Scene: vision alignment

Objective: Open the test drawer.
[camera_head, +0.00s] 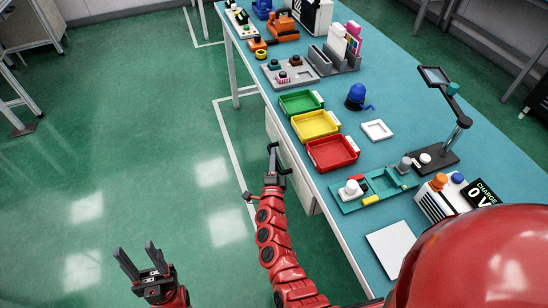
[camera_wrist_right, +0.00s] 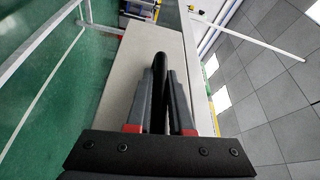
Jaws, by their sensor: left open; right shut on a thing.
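The test drawer has a pale front (camera_head: 303,192) under the near side of the bench, and this front also shows in the right wrist view (camera_wrist_right: 118,85). My right gripper (camera_head: 273,160) is at the drawer front, partly hidden by its own arm in the head view. In the right wrist view its two grey fingers (camera_wrist_right: 160,85) are shut on a dark upright bar, the drawer handle (camera_wrist_right: 160,66). I cannot tell whether the drawer stands out from its housing. My left gripper (camera_head: 142,262) is open and empty over the floor at the lower left, apart from the bench.
The teal bench top (camera_head: 375,85) carries green (camera_head: 301,102), yellow (camera_head: 315,125) and red (camera_head: 332,153) trays near its edge above the drawer. A magnifier lamp (camera_head: 452,125) and a charger box (camera_head: 455,198) stand further right. The green floor (camera_head: 130,130) left of the bench is clear.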

